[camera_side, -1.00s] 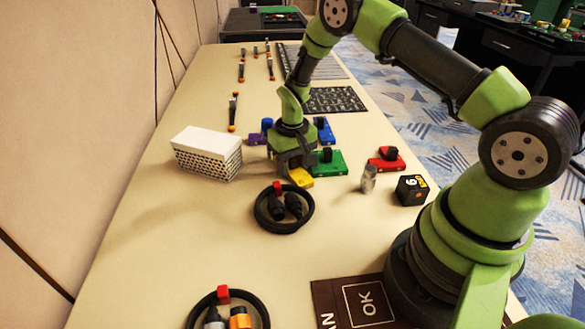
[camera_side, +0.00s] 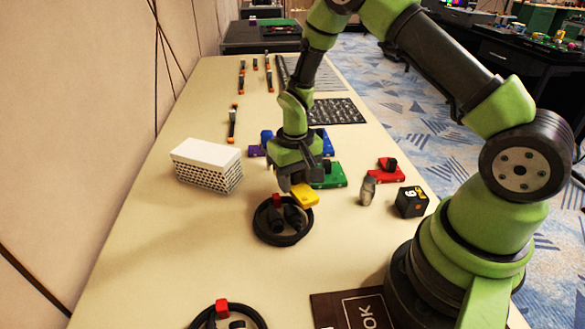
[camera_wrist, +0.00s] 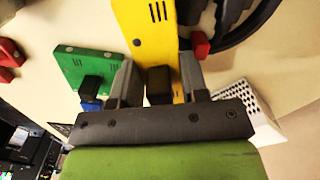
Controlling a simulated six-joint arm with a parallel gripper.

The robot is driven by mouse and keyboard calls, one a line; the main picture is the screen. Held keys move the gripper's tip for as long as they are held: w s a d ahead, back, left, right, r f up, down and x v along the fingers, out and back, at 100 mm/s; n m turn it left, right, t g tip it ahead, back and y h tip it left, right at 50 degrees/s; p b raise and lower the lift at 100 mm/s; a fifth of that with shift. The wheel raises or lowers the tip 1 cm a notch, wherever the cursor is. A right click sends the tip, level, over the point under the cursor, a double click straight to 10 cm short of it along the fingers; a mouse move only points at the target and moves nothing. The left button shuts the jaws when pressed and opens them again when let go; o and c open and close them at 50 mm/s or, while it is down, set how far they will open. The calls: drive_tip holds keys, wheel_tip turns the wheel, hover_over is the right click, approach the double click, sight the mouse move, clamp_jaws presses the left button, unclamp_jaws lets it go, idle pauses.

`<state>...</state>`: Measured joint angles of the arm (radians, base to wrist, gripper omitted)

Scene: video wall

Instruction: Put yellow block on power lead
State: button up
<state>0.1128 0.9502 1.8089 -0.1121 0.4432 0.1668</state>
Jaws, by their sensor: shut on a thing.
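The yellow block (camera_side: 305,196) is a flat plate with a dark knob. My gripper (camera_side: 288,186) is shut on its knob and holds it beside the coiled black power lead. In the wrist view the yellow block (camera_wrist: 150,35) juts out from between the fingers of my gripper (camera_wrist: 158,85). The power lead (camera_side: 268,238) is a coil with black plugs and a red clip, on the table just in front of the block. Its coil shows at the top right of the wrist view (camera_wrist: 236,42), partly cut off.
The green block (camera_side: 329,176), purple block (camera_side: 257,150) and blue block (camera_side: 325,141) stand behind my gripper. A red block (camera_side: 386,170), a metal cylinder (camera_side: 367,190) and a black cube (camera_side: 411,202) are right. A white perforated box (camera_side: 207,165) is left. Another coiled lead (camera_side: 200,319) lies in front.

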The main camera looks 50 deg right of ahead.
drive_tip(key=s+a, duration=1.8)
drive_tip(key=shift+s+a, duration=0.4)
drive_tip(key=shift+m, duration=0.9)
drive_tip(key=w+a+r, duration=0.1)
drive_tip(key=a, duration=0.1)
drive_tip(key=w+a+r, duration=0.1)
drive_tip(key=w, duration=0.1)
drive_tip(key=w+a+r, duration=0.1)
drive_tip(key=a, duration=0.1)
drive_tip(key=shift+w+a, duration=0.15)
drive_tip(key=shift+a, duration=0.15)
drive_tip(key=w+a+r+m, duration=0.2)
drive_tip(key=w+a+r, duration=0.2)
drive_tip(key=a+r, duration=0.15)
drive_tip(key=shift+m, duration=0.3)
drive_tip(key=f, duration=0.8)
drive_tip(key=shift+s+d+f, duration=0.2)
drive_tip(key=shift+d+f, duration=0.05)
drive_tip(key=shift+f, duration=0.05)
drive_tip(key=shift+f, duration=0.15)
drive_tip(key=o, duration=1.2)
drive_tip(key=shift+c, duration=0.2)
wheel_tip(320, 180, up, 12)
drive_tip(key=shift+r, duration=0.2)
